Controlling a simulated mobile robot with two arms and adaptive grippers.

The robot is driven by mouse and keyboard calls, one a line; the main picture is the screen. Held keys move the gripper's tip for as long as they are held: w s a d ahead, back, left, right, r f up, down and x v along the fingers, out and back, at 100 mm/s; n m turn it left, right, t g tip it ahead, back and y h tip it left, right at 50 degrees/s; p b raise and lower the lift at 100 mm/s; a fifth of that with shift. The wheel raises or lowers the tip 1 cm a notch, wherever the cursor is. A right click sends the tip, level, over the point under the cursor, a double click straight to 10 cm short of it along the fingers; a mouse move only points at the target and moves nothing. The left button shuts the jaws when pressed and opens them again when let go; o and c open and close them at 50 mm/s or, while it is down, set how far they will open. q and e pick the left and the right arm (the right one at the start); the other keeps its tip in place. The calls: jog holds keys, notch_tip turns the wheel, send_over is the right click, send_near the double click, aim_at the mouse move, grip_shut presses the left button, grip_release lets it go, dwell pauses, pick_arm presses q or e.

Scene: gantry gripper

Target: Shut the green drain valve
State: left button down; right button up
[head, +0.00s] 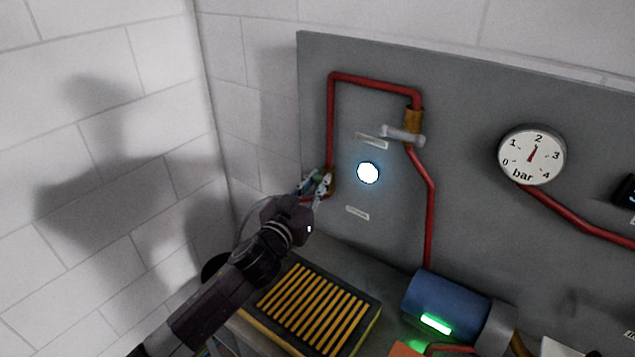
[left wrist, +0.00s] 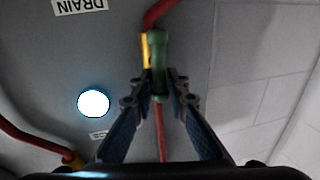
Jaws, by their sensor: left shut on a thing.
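The green drain valve handle (left wrist: 158,52) shows in the left wrist view, in front of a brass valve body (left wrist: 145,50) on the red pipe. Its long side lies along the pipe in that view. My left gripper (left wrist: 160,85) is shut on the lower part of the green handle, one finger on each side. In the head view my left gripper (head: 318,184) is at the brass valve at the panel's lower left and hides most of the handle. A label reading DRAIN (left wrist: 80,5) is at the top of the left wrist view. My right gripper is not in view.
A grey-handled valve (head: 402,134) sits higher on the red pipe. A round white light (head: 367,173) glows on the grey panel (head: 460,110). A gauge (head: 532,155) is at the right. A yellow-slatted grate (head: 312,306) and a blue cylinder (head: 440,300) stand below. A white wall is close at left.

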pick_arm(q)
jog(key=m+b, duration=0.1)
jog(key=m, duration=0.2)
jog(key=m+b, duration=0.1)
jog(key=shift+s+d+f+h+b, duration=0.25)
jog(key=shift+d+h+b, duration=0.05)
jog(key=shift+d, duration=0.05)
jog(key=m+h+b, duration=0.1)
jog(key=m, duration=0.4)
jog(key=f+m+h+b, duration=0.1)
jog(key=m+b, duration=0.1)
jog(key=m, duration=0.3)
jog(key=d+f+m+h+b, duration=0.1)
jog(key=m+b, duration=0.1)
jog(key=m, duration=0.3)
jog(key=shift+s+m+h, duration=0.3)
jog(key=shift+s, duration=0.1)
jog(key=shift+d+m, duration=0.1)
jog(key=shift+m, duration=0.2)
jog(key=c, duration=2)
grip_release()
jog(key=shift+s, duration=0.1)
